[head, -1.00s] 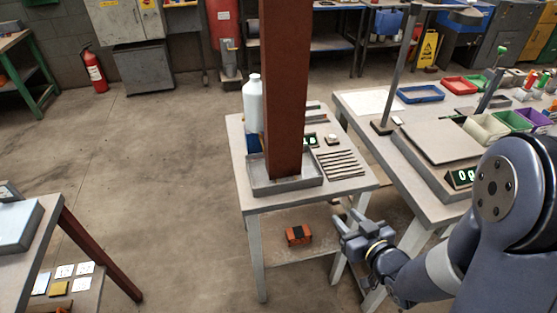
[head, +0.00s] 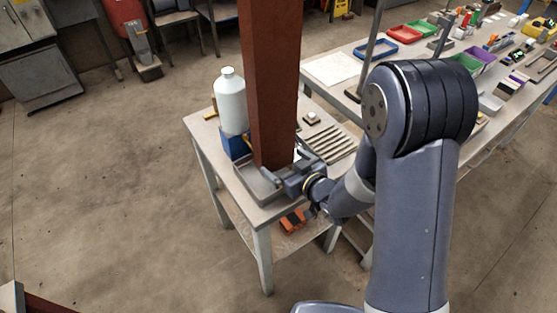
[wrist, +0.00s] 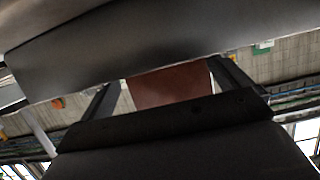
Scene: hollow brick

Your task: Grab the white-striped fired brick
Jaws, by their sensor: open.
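An orange, brick-like block (head: 291,221) with dark patches lies on the lower shelf of the small table, just below the tabletop edge in the head view. I cannot make out a white stripe on it, so I cannot tell whether it is the fired brick. My gripper (head: 277,179) is open at the front of the tabletop, by the foot of the red-brown post and the grey tray, above the block. In the wrist view a plain red-brown surface (wrist: 170,86), likely the post, shows between the fingers. No block is seen there.
The red-brown post (head: 270,85) rises in front of the small table and hides part of it. A grey tray (head: 258,188), a white bottle (head: 230,100), a blue box (head: 233,142) and a slatted rack (head: 328,143) crowd the tabletop. The floor at left is clear.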

